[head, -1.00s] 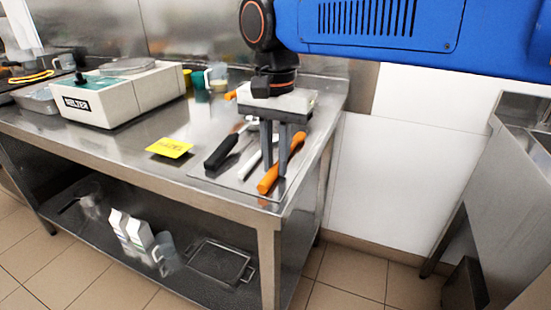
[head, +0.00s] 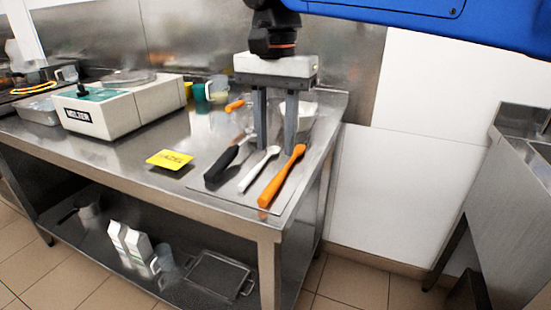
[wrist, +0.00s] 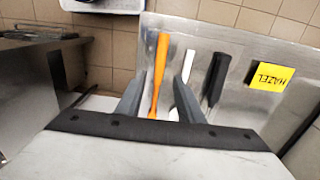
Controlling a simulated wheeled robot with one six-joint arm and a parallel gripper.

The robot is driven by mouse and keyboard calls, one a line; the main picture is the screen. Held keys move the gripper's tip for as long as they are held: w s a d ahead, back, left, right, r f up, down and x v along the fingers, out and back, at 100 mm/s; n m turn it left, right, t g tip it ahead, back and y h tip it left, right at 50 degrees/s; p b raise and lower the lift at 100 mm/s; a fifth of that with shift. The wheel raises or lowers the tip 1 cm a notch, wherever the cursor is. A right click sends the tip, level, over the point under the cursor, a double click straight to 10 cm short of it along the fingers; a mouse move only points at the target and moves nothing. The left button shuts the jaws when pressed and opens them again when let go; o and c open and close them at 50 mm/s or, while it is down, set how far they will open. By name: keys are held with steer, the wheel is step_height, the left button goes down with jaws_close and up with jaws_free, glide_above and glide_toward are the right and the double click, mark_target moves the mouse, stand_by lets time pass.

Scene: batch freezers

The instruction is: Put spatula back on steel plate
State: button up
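The orange spatula (head: 280,178) lies flat along the right side of the steel plate (head: 248,197), near the table's front right corner. It also shows in the wrist view (wrist: 159,75), running lengthwise between the fingers. My gripper (head: 275,148) is above the plate, its fingers pointing down, apart and empty. In the head view the fingertips appear just behind the handles and clear of the spatula. In the wrist view my gripper (wrist: 158,82) has a wide gap between its fingers. The far end of the orange spatula is hard to make out.
A white utensil (head: 258,170) and a black-handled tool (head: 225,162) lie left of the orange spatula. A yellow card (head: 170,159) is further left. A white machine (head: 120,105) and cups (head: 216,88) stand at the back. Table surface in front of the machine is clear.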

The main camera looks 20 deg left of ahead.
steer(key=shift+r, duration=2.05)
steer(key=shift+w+d, duration=0.1)
steer(key=w+d+f+t, duration=0.1)
steer(key=d+f, duration=0.2)
steer(key=d, duration=0.5)
steer(key=w+d+f+y, duration=0.1)
steer(key=w+d+f, duration=0.15)
steer(key=d, duration=0.65)
steer(key=d+f+t, duration=0.1)
steer(key=d+f, duration=0.2)
steer(key=d, duration=0.5)
steer(key=s+d+f+t, duration=0.1)
steer(key=s+d+f, duration=0.2)
steer(key=d+f, duration=0.3)
steer(key=s+d+f+t, duration=0.1)
steer(key=s+d+f, duration=0.3)
steer(key=d+f, duration=0.3)
steer(key=s+d+f+n+h, duration=0.1)
steer(key=s+d+f, duration=0.3)
steer(key=d+f, duration=0.2)
steer(key=shift+d+f+t, duration=0.4)
steer(key=shift+d, duration=0.15)
steer(key=shift+s, duration=0.1)
